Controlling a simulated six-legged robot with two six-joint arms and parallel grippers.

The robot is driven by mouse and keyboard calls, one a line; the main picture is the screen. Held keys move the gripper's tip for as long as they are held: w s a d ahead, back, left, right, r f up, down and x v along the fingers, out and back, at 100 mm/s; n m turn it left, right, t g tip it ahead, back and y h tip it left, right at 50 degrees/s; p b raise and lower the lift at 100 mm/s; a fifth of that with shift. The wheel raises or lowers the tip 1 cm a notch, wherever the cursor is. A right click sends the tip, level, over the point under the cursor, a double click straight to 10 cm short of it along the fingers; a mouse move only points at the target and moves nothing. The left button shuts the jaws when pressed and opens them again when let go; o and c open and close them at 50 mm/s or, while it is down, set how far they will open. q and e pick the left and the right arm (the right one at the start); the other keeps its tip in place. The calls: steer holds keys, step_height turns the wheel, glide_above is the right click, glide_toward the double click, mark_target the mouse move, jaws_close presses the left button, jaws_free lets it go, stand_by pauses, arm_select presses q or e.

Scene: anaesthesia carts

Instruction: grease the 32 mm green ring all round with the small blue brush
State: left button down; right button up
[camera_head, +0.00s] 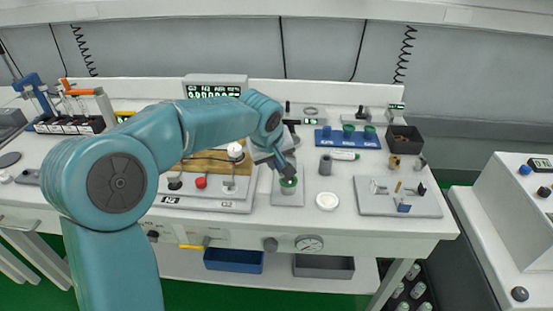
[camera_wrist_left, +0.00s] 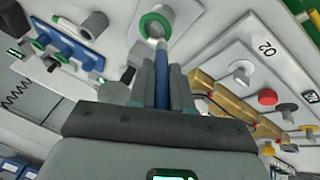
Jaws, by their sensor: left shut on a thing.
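A green ring (camera_head: 288,188) sits around a grey upright post on a light plate (camera_head: 288,203), just under my left gripper (camera_head: 287,171). No size mark is readable. In the left wrist view the ring (camera_wrist_left: 143,23) shows around the grey post. My left gripper (camera_wrist_left: 162,72) is shut on the small blue brush (camera_wrist_left: 161,83), its handle between the fingers. The brush's pale tip overlaps the ring and post in the left wrist view; I cannot tell whether it touches. In the head view the brush is mostly hidden by the gripper. My right gripper is not in view.
A blue tray (camera_head: 333,142) with other green rings lies behind. A switch panel (camera_head: 215,196) is left, a tool plate (camera_head: 372,208) right.

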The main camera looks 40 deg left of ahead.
arm_select(q)
steer(key=shift+f+b, duration=0.65)
steer(key=shift+b, duration=0.05)
stand_by(2.1)
steer(key=shift+r+p, duration=2.6)
steer(key=shift+r, duration=1.05)
steer(key=shift+f, duration=0.1)
